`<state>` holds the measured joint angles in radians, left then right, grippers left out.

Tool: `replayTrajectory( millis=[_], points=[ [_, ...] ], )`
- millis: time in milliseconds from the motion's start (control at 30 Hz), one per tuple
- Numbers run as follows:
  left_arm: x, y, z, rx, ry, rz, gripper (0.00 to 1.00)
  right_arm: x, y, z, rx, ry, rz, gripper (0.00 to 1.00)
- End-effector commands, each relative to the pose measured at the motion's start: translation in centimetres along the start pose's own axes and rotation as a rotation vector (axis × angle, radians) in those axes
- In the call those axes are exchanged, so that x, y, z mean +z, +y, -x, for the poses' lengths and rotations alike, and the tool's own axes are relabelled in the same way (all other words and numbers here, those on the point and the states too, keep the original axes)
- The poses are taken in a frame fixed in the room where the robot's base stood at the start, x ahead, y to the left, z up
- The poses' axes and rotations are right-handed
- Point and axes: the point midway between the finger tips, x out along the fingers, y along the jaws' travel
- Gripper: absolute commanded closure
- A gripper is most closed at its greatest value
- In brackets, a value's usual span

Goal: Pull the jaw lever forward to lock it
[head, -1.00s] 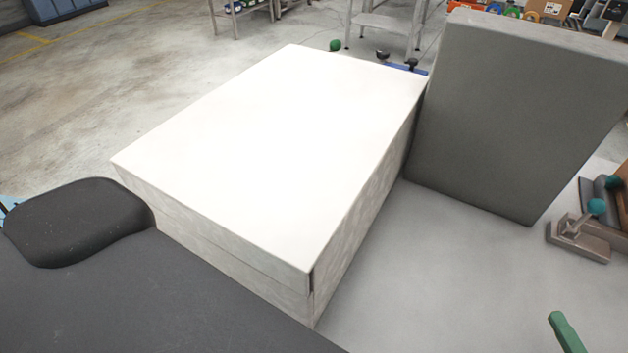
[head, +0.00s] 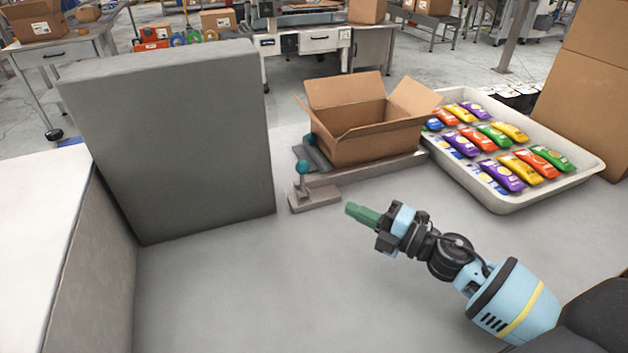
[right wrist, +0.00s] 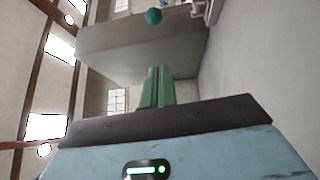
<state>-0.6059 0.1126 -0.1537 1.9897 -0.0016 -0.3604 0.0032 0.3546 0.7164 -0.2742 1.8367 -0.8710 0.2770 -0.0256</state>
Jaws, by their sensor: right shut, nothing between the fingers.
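The jaw lever (head: 302,180) is a short metal arm with a teal ball knob (head: 302,167), standing roughly upright on a beige-grey base plate (head: 316,198). A second teal knob (head: 309,140) shows just behind it by a dark grey bar (head: 312,156). My right gripper (head: 352,209) has green fingers, shut and empty, pointing left just to the right of the lever base, apart from the knob. In the right wrist view the shut fingers (right wrist: 158,88) show below a teal knob (right wrist: 153,16). My left gripper is out of view.
An open cardboard box (head: 375,140) stands behind the lever. A white tray (head: 520,200) of colourful packets lies to the right. A tall grey panel (head: 175,140) stands to the left, beside a white-topped block (head: 40,210). The grey tabletop (head: 240,290) in front is clear.

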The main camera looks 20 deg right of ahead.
Motion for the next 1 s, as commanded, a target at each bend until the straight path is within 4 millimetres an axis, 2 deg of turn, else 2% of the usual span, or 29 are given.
replayTrajectory(
  millis=[167, 600, 800, 1000],
  points=[
    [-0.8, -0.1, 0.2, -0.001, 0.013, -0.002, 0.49, 0.1, 0.5, -2.1, 0.006, 0.0, 0.003, 1.0],
    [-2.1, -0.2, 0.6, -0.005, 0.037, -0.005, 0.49, 0.0, 0.4, -10.2, 0.005, 0.001, 0.003, 1.0],
    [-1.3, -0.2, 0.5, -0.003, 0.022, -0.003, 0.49, 2.0, 0.0, -11.8, 0.0, -0.001, 0.001, 1.0],
    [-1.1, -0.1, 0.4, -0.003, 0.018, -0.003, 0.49, 2.7, 0.0, -12.5, 0.001, 0.0, 0.001, 1.0]
  ],
)
